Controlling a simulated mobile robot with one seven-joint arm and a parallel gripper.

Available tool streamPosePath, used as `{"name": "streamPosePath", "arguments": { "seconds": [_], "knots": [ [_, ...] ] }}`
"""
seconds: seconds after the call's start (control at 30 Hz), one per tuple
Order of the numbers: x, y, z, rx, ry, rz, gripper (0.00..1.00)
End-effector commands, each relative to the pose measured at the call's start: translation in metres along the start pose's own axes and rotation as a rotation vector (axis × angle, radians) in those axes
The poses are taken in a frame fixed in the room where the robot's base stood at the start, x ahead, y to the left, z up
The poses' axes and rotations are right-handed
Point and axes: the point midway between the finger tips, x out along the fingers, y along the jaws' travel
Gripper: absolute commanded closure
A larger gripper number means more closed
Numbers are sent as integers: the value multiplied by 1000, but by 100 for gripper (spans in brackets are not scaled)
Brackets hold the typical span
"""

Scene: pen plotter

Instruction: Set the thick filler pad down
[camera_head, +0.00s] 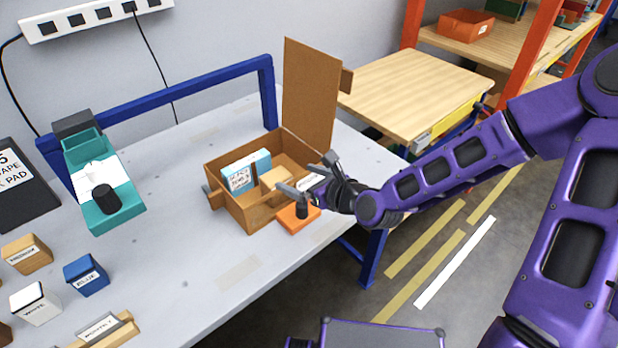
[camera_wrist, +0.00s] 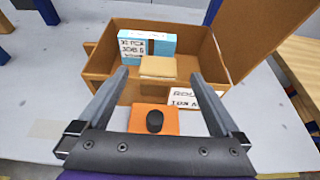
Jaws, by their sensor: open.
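The tan filler pad (camera_head: 274,177) is inside the open cardboard box (camera_head: 240,208), beside a blue and white carton. In the wrist view the pad (camera_wrist: 158,67) lies in front of the carton, between and beyond my fingertips. Whether it rests on the box floor or on something else is hidden. My gripper (camera_head: 307,176) is open over the near right side of the box. In the wrist view its fingers (camera_wrist: 159,76) are spread wide, with nothing held between them.
The carton (camera_head: 246,172) and a white labelled item (camera_wrist: 191,98) are in the box. Its tall flap (camera_head: 311,95) stands up behind. An orange block with a black knob (camera_head: 298,217) sits at the box's near side.

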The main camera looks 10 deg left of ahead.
Motion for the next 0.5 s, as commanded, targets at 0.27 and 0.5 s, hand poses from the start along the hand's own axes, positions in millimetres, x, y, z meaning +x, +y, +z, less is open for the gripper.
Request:
{"name": "streamPosePath", "arguments": {
  "seconds": [0.27,0.5],
  "knots": [
    [-30,0,0,-1,1,0,0],
    [-34,0,0,-2,0,1,0]
  ]
}}
